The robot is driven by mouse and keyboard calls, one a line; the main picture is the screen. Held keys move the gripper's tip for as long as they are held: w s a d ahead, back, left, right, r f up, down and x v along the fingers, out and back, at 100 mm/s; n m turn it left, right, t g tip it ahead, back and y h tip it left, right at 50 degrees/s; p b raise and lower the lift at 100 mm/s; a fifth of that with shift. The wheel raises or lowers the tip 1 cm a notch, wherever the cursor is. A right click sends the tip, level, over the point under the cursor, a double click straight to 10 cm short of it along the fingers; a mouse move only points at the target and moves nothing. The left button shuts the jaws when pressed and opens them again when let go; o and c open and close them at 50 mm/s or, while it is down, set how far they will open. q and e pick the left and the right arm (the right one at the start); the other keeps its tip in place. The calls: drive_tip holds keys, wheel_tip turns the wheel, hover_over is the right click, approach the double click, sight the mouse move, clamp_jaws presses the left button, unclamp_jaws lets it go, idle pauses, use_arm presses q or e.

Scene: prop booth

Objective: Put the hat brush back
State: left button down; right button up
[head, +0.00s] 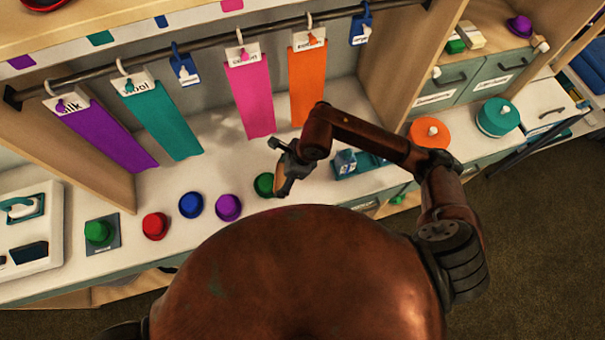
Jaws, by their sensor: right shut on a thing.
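My right gripper (286,180) reaches in over the white counter and is shut on a small tan-brown thing, which looks like the hat brush (280,181). Most of the brush is hidden by the fingers. It is just right of a green hat (264,185) and overlaps it in the picture; I cannot tell whether they touch. A teal tray (376,168) with a small blue-and-white item lies to the right of the gripper, partly behind my right arm. My left gripper is out of view.
Purple (228,207), blue (191,205) and red (155,226) hats stand along the counter (190,244). A green hat (98,232) sits on a grey pad. A white tray (40,251) holds an iron. Fabric strips hang from a rail (200,52).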

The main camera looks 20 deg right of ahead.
drive_tip(key=w+d+f, duration=0.1)
drive_tip(key=d+f, duration=0.1)
drive_tip(key=w+d+f, duration=0.1)
drive_tip(key=d+f, duration=0.1)
drive_tip(key=w+d+f, duration=0.1)
drive_tip(key=d+f, duration=0.1)
drive_tip(key=d, duration=0.1)
drive_tip(key=shift+d+f, duration=0.1)
drive_tip(key=shift+f, duration=0.3)
drive_tip(key=f, duration=0.1)
drive_tip(key=f+p, duration=0.1)
drive_tip(key=f, duration=0.1)
drive_tip(key=shift+w+d, duration=0.15)
drive_tip(key=shift+d, duration=0.05)
drive_tip(key=shift+f, duration=0.35)
drive_tip(key=shift+f, duration=0.15)
drive_tip(key=o, duration=1.1)
